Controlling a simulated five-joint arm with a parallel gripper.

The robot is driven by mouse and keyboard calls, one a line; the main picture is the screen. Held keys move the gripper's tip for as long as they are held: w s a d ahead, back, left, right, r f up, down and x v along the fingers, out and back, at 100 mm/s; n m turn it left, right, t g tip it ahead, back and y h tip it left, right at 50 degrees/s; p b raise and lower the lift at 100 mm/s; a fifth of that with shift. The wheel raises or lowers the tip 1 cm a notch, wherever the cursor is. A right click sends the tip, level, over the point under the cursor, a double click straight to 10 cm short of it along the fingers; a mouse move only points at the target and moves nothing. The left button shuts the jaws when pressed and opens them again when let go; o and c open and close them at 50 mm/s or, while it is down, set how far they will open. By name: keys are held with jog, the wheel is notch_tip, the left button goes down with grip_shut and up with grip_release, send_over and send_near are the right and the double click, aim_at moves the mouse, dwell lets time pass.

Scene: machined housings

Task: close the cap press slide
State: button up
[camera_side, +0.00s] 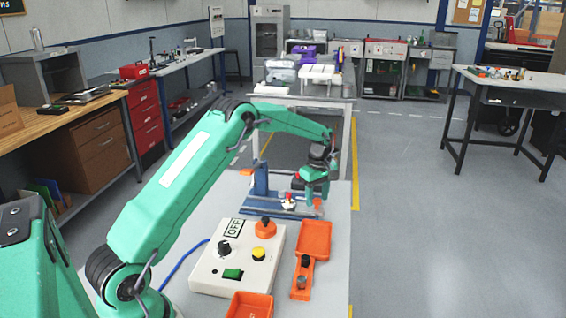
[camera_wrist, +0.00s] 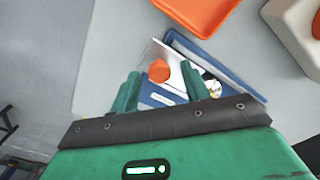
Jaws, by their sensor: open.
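The cap press (camera_side: 261,182) is a blue frame with an upright column and a flat blue base at the far end of the table. My gripper (camera_side: 313,202) hangs over the right part of the press, pointing down. In the wrist view the blue press (camera_wrist: 228,84) lies beyond and between my open gripper fingers (camera_wrist: 160,72). A pale metal plate, which looks like the slide (camera_wrist: 172,58), carries a round orange knob (camera_wrist: 159,71) between the fingers. I cannot tell whether the fingers touch it. My gripper hides part of the press, and how far the slide is open is unclear.
A white control box (camera_side: 208,270) with an OFF label, knobs and a green switch stands nearer the front. Beside it are an orange tray (camera_side: 315,238) and a narrow orange holder (camera_side: 295,290). Another orange tray (camera_side: 238,309) sits at the front. The table's right edge is close.

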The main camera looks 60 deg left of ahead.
jog(key=shift+f, duration=1)
grip_shut()
jog(key=s+a, duration=0.8)
jog(key=shift+s+a+r, duration=0.1)
grip_release()
